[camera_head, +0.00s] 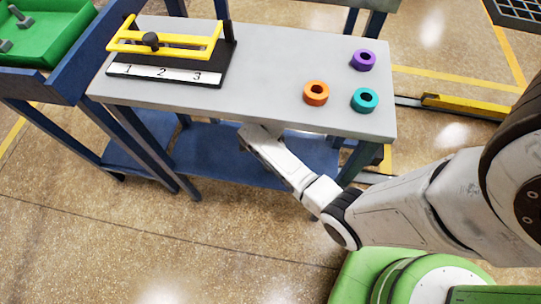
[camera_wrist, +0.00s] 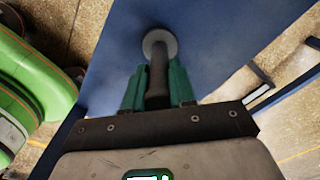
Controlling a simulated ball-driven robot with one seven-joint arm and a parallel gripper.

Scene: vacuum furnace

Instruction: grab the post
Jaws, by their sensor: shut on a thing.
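In the wrist view, a dark post (camera_wrist: 158,82) with a round grey disc at its far end stands out against the blue lower shelf (camera_wrist: 215,35). My gripper (camera_wrist: 159,66) has its two green fingers on either side of the post and is shut on it. In the head view, the end of my arm reaches under the front edge of the grey bench top, above the blue shelf (camera_head: 225,150). The bench top hides my fingers and the post there.
The grey bench top (camera_head: 260,60) carries a purple ring (camera_head: 363,60), an orange ring (camera_head: 316,93) and a teal ring (camera_head: 365,100). A black fixture with a yellow frame (camera_head: 165,45) and numbered strip stands at its left. A green tray (camera_head: 60,25) is further left. The floor in front is clear.

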